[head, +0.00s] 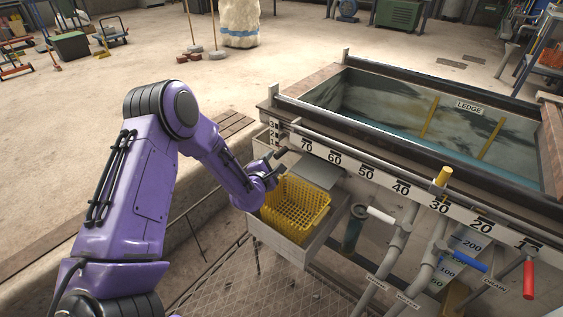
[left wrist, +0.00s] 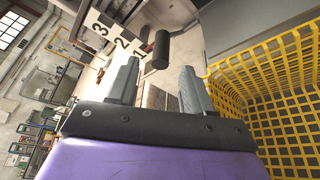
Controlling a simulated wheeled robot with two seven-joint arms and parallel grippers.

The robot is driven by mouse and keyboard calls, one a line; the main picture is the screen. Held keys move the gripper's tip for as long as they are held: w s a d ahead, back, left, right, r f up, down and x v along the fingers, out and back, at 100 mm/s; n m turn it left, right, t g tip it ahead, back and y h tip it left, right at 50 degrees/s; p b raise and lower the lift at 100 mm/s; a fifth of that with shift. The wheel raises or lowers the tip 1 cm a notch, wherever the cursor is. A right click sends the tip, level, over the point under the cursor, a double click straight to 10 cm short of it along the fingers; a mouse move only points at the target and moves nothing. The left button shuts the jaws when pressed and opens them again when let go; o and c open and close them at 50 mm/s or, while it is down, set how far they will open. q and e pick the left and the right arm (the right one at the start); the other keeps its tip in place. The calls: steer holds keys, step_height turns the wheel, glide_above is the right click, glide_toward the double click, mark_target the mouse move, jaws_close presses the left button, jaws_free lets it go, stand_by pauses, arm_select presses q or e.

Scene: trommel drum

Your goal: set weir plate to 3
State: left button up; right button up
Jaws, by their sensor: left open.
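A small upright scale marked 3, 2, 1 (head: 274,133) is at the near left corner of the tank, with 3 at the top. It also shows in the left wrist view (left wrist: 120,46). A dark cylindrical handle (left wrist: 157,49) sticks out beside the scale, close to the 1, and looks like the weir plate's handle. The plate itself I cannot clearly make out. My left gripper (head: 272,165) is just below the scale. In the left wrist view its jaws (left wrist: 158,82) are open and empty, with the handle beyond the fingertips and apart from them. My right gripper is out of view.
A yellow mesh basket (head: 296,207) sits in a grey tray right beside my left gripper. A grey sloping plate (head: 316,171) is above the basket. The water tank (head: 400,105) has a front rail with larger numbers. Pipes and coloured handles (head: 528,278) are to the right.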

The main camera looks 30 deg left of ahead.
mark_target(282, 151)
arm_select(q)
steer(key=b+x, duration=0.2)
steer(key=x, duration=0.6)
steer(key=shift+w+f, duration=0.15)
steer(key=shift+f, duration=0.05)
steer(key=shift+w+a, duration=0.1)
steer(key=shift+w, duration=0.3)
